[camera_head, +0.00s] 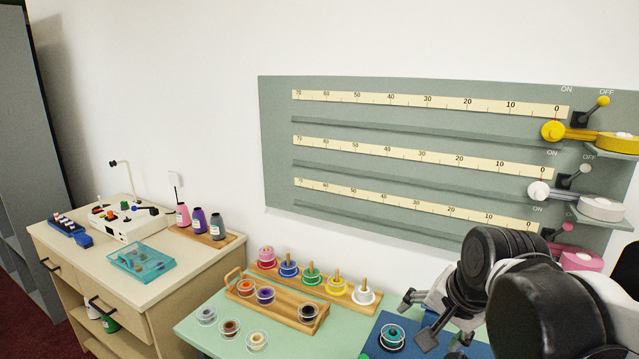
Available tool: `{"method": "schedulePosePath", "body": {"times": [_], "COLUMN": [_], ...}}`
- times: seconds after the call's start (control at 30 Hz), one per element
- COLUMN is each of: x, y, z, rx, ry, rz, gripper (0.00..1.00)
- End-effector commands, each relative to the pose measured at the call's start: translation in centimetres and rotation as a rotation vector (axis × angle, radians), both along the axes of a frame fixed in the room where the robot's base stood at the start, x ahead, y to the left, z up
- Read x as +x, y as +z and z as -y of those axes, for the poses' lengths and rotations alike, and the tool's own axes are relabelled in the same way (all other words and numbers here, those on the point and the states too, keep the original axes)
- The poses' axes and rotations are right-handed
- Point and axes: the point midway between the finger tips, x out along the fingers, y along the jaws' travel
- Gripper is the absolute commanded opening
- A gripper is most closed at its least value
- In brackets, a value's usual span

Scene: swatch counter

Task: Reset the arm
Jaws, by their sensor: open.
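My gripper (417,320) is at the lower right, over the front right part of the counter. Its dark fingers are spread apart with nothing visible between them. Just left of the fingers, a spool with teal thread (392,337) sits on a blue mat (372,346). Whether the fingers touch anything is hard to tell from this angle.
A wooden tray (238,288) and a peg rack (322,286) hold colored spools on the green counter (196,336). Several loose spools lie in front. A grey wall panel (275,110) carries rulers and levers. A wooden cabinet (75,255) stands left.

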Motion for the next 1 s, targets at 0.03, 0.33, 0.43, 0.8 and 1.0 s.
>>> {"method": "schedulePosePath", "body": {"times": [0.03,0.33,0.43,0.8,1.0], "x": [-1.3,-6.9,-8.2,-9.6,-9.6], "y": [-0.1,-0.7,-1.1,-1.5,-1.5], "z": [0.0,0.3,0.4,0.6,0.6], "rx": [-0.037,-0.279,-0.346,-0.430,-0.429], "ry": [0.050,0.368,0.449,0.550,0.549], "rz": [0.016,0.109,0.129,0.153,0.153], "gripper": [0.72,0.72,0.72,0.72,0.72]}}
